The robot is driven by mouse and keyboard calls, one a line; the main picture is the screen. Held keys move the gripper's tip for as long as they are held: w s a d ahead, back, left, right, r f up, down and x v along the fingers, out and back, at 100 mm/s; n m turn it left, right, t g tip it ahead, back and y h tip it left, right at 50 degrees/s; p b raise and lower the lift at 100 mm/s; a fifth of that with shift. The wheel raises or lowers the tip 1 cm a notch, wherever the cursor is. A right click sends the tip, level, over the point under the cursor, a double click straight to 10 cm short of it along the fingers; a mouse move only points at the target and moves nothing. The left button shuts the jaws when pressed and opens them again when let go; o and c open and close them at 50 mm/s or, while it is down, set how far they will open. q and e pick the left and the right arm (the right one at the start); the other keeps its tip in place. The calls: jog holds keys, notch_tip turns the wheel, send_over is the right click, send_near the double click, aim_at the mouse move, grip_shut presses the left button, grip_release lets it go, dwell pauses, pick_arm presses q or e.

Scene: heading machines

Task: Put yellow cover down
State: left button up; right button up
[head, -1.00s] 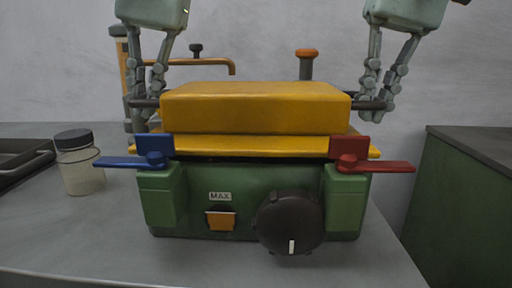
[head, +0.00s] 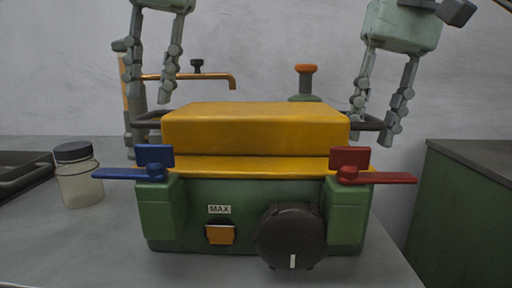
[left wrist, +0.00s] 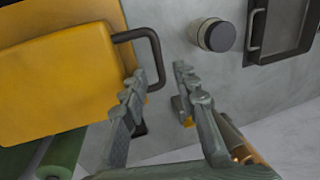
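The yellow cover (head: 255,128) sits on the green machine (head: 260,212), level, with a dark handle on each side.
A blue lever (head: 154,163) and a red lever (head: 350,164) flank the machine's front, with a dark knob (head: 290,236) below. A jar (head: 78,175) and a dark tray (head: 22,174) stand left. An orange pipe (head: 190,77) rises behind. A green cabinet (head: 465,195) is right.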

jog(key=shift+r, duration=0.1)
pick_arm(q)
jog(key=v, duration=0.6)
jog(key=shift+r, duration=0.25)
pick_arm(e)
notch_tip(320, 180, up, 12)
jog(key=d, duration=0.2)
jog(key=shift+f, duration=0.2)
pick_arm(q)
jog(key=shift+d, duration=0.1)
